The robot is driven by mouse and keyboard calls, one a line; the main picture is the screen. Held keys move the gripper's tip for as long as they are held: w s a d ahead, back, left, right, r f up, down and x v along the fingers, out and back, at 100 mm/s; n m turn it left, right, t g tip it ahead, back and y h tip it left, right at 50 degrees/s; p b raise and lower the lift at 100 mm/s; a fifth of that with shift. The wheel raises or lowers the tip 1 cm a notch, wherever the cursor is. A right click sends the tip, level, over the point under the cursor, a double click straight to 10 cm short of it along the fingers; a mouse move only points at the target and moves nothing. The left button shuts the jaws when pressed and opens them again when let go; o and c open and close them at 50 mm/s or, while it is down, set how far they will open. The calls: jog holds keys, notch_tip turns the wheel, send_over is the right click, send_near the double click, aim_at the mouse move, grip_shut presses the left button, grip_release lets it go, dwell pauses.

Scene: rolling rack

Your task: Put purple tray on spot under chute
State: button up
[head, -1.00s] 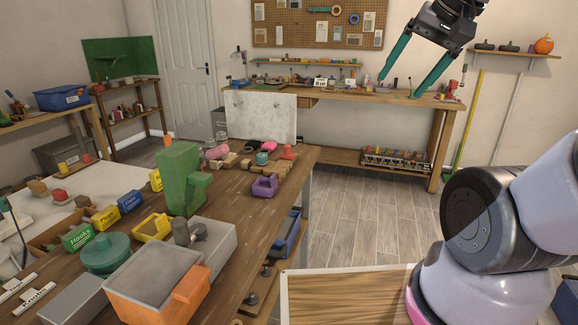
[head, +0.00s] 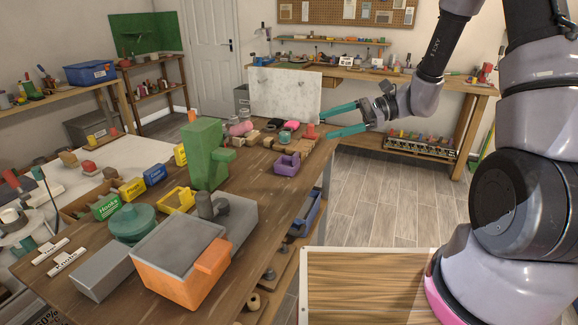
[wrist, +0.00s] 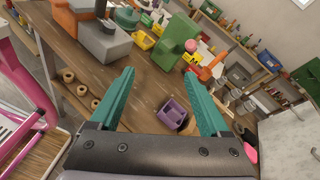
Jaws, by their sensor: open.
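The purple tray (head: 287,164) sits on the wooden workbench near its right edge, in the head view. In the wrist view the purple tray (wrist: 174,113) lies between my two fingers, beyond them and nearer the right finger. My gripper (head: 340,119) is open and empty, with its teal fingers spread, above and to the right of the tray. The green block with a spout (head: 205,153), which looks like the chute, stands on the bench left of the tray. A yellow tray (head: 178,199) sits near its foot. I cannot make out a marked spot under the spout.
An orange and grey box (head: 183,262) and a grey block with a knob (head: 228,222) stand at the bench front. Small parts and a red piece (head: 309,131) lie behind the purple tray. Bare bench top lies between green block and purple tray.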

jog(key=w+f+m+t+y, duration=0.2)
jog(key=w+f+m+t, duration=0.25)
jog(key=f, duration=0.45)
jog(key=m+t, duration=0.3)
jog(key=m, duration=0.2)
send_near(297, 158)
jog(key=x, duration=1.1)
jog(key=shift+w+d+f, duration=0.1)
jog(key=shift+w, duration=0.05)
grip_shut()
